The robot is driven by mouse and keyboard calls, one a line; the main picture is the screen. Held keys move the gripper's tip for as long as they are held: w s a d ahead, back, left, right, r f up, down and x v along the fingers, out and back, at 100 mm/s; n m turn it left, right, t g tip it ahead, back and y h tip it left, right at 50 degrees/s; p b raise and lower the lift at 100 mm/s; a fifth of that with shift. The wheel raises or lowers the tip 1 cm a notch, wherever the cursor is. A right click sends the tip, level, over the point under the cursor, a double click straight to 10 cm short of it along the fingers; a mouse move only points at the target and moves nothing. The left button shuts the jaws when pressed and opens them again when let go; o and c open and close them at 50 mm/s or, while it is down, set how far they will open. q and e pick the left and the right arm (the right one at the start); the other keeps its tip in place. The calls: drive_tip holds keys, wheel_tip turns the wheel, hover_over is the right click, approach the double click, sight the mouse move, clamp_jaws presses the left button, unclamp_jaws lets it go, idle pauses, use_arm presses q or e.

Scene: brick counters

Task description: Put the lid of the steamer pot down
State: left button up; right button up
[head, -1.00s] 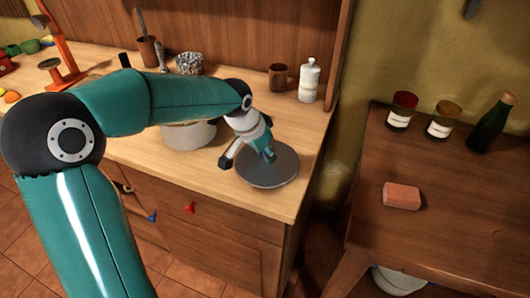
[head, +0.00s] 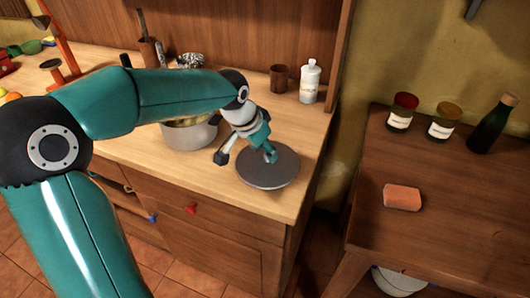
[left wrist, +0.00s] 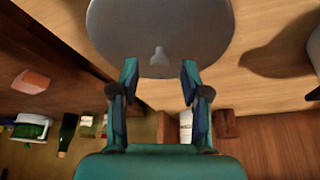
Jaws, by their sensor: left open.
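The steamer pot's round grey lid (head: 262,178) lies on the right end of the wooden counter, near its front edge. In the left wrist view the lid (left wrist: 160,25) fills the top middle, with its small knob (left wrist: 158,57) facing the gripper. My left gripper (head: 247,157) is open at the lid's left and upper side. In the left wrist view its fingers (left wrist: 159,80) stand apart on either side of the knob and do not touch it. The grey steamer pot (head: 188,136) stands uncovered to the left, partly behind my arm. My right gripper is not in view.
A brown cup (head: 279,78) and a white bottle (head: 310,82) stand at the counter's back right. Across a gap, a darker table holds a sponge (head: 402,197), two jars and a green bottle (head: 492,124). Bare counter lies between lid and cup.

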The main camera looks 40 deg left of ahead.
use_arm(q)
drive_tip(key=v, duration=0.9)
drive_tip(key=shift+r, duration=0.3)
drive_tip(key=shift+s, duration=0.1)
